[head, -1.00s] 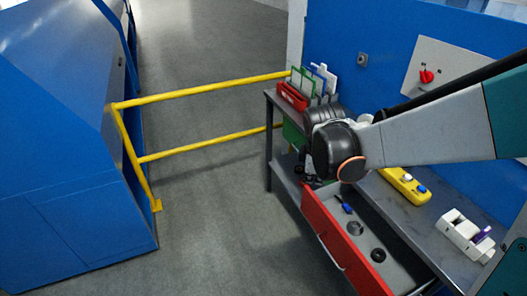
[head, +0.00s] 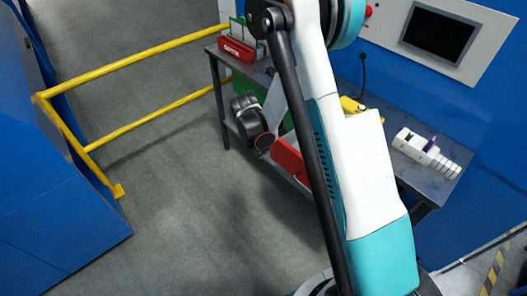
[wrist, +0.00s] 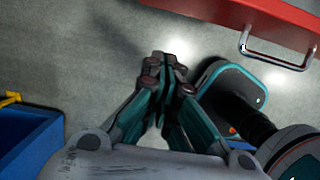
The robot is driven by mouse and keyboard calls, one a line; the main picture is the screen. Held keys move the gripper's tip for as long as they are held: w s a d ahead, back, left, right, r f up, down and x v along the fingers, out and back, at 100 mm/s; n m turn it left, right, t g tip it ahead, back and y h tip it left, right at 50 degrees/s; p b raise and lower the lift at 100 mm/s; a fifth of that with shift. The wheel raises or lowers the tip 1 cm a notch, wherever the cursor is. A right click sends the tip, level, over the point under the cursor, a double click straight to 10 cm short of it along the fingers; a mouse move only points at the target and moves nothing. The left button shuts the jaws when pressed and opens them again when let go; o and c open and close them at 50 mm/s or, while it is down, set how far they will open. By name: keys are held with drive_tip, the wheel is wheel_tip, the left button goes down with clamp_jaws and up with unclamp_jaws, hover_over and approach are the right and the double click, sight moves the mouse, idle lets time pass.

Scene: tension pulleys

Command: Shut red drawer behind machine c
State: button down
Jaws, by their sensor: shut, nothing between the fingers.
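The red drawer (head: 289,160) shows at the front of the grey workbench (head: 433,184) in the head view. My arm hides much of it, including its inside, so I cannot tell how far out it stands. In the wrist view the red drawer front (wrist: 268,14) runs across the top right, with its metal handle (wrist: 276,55). My gripper (wrist: 165,62) is shut and empty over the grey floor, to the left of the handle and apart from it. In the head view the dark wrist is beside the drawer's left end; the fingertips cannot be made out.
A yellow rail (head: 150,62) and blue machine (head: 62,190) stand at the left. On the bench are a red holder (head: 237,48), a yellow device (head: 350,105) and a white block row (head: 427,152). A blue box edge (wrist: 28,140) shows in the wrist view. Floor before the bench is clear.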

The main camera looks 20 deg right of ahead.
drive_tip(key=b, duration=0.2)
approach(273, 156)
drive_tip(key=s+a+f, duration=0.4)
drive_tip(key=s, duration=0.1)
drive_tip(key=shift+w+d+b, duration=0.1)
drive_tip(key=shift+w+d, duration=0.15)
drive_tip(key=shift+d, duration=0.45)
drive_tip(key=shift+w+d+b, duration=0.15)
drive_tip(key=shift+w+d, duration=0.1)
drive_tip(key=shift+d, duration=0.45)
drive_tip(key=shift+w+d+b, duration=0.1)
drive_tip(key=shift+w+d, duration=0.2)
drive_tip(key=shift+d, duration=0.35)
drive_tip(key=shift+d, duration=0.1)
